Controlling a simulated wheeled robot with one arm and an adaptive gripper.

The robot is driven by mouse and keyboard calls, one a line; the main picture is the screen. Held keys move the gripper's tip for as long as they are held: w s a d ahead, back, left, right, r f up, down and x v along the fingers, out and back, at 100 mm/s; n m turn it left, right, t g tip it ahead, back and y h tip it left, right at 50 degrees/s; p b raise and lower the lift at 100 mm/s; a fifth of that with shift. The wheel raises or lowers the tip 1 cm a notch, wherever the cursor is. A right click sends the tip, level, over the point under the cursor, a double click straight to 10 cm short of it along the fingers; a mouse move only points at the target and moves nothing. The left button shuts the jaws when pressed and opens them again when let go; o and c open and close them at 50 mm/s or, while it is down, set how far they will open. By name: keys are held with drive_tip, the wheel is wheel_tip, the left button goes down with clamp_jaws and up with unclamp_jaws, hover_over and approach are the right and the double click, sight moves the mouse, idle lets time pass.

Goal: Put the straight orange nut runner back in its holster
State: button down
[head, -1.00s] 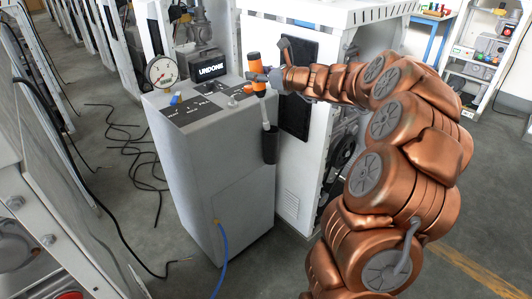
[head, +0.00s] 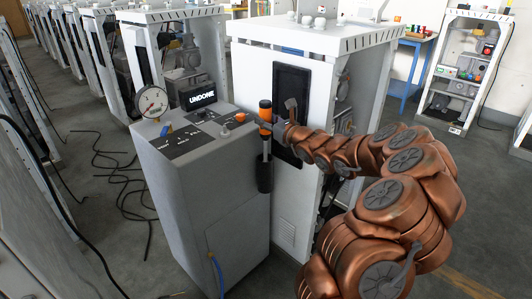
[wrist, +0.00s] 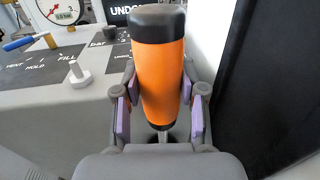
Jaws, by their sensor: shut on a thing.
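The straight orange nut runner (head: 265,113) has black ends and stands about upright in the head view, beside the right front edge of the grey cabinet. My gripper (head: 279,130) is shut on its orange body. In the wrist view the nut runner (wrist: 160,75) sits between the purple pads of my gripper (wrist: 157,112). Its pale shaft points down to the black holster (head: 265,178) on the cabinet's side, and its lower end appears to be inside the holster mouth. How deep it sits cannot be told.
A white frame (head: 292,200) with a black panel stands close behind my gripper. A blue hose (head: 217,275) hangs at the cabinet's front.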

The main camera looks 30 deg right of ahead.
hover_over(266, 162)
wheel_tip(266, 162, down, 11)
drive_tip(key=shift+d+r+b, duration=0.1)
drive_tip(key=shift+r+b, duration=0.1)
drive_tip(key=shift+b, duration=0.1)
idle(0.3)
drive_tip(key=c, duration=0.7)
unclamp_jaws()
drive_tip(key=shift+o, duration=0.2)
drive_tip(key=s+d, duration=0.1)
drive_tip(key=s, duration=1.1)
drive_tip(key=shift+r, duration=0.1)
